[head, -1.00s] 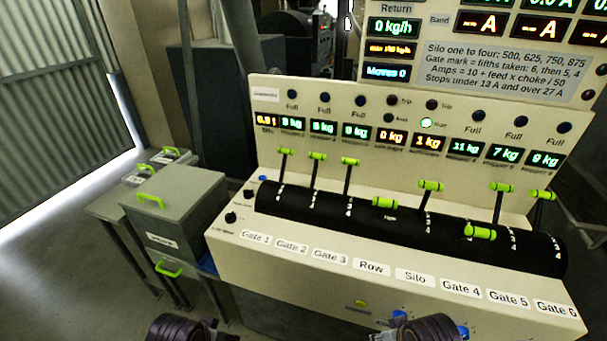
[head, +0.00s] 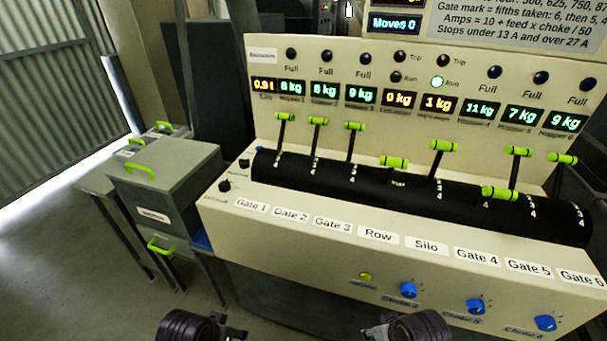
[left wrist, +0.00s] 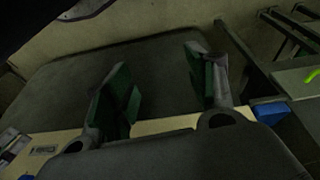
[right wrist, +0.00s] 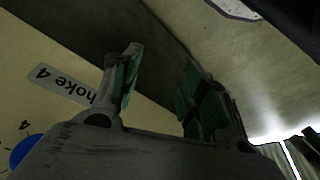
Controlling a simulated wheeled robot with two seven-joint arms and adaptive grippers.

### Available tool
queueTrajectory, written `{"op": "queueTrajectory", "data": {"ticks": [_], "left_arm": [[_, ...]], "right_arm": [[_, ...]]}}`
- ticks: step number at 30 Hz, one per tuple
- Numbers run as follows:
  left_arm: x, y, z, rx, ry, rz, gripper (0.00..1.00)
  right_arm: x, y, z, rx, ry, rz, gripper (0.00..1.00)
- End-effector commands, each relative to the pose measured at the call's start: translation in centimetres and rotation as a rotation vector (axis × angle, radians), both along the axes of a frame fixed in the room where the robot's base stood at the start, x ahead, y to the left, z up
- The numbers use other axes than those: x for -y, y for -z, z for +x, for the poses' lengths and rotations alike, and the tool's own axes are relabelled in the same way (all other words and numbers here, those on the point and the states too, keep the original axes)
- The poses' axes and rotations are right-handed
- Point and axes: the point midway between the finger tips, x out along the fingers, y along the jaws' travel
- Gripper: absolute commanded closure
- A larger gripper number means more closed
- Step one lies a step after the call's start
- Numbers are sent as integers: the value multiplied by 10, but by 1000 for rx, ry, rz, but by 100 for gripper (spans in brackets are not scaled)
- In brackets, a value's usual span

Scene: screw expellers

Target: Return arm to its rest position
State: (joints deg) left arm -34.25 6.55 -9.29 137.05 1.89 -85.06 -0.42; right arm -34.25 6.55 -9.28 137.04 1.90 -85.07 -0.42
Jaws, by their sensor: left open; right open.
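My left arm shows at the bottom of the head view, but its fingers are out of that picture. In the left wrist view my left gripper (left wrist: 165,95) is open, its two green-padded fingers apart with nothing between them. My right arm also shows at the bottom of the head view, below the control desk (head: 300,237). In the right wrist view my right gripper (right wrist: 160,92) is open and empty. A "Choke 4" label (right wrist: 62,85) and part of a blue knob (right wrist: 27,152) show left of it. Both arms appear low in front of the desk.
The desk carries several green-handled levers (head: 443,146) on a black drum (head: 340,180). Blue choke knobs (head: 408,290) sit on its lower front. A grey box (head: 165,180) with green handles stands left of the desk. The floor (head: 60,260) at left is clear.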

Motion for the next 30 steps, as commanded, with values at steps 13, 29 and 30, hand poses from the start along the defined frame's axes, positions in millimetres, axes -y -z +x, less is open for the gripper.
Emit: {"op": "queueTrajectory", "data": {"ticks": [13,29,30], "left_arm": [[8,62,-2,-5,10,-16,44],[17,129,-5,-11,21,-34,44],[17,134,-5,-11,23,-34,44]], "right_arm": [[-8,62,-2,-5,-10,16,57],[-17,129,-5,-11,-21,34,57],[-17,133,-5,-11,-23,34,57]]}}
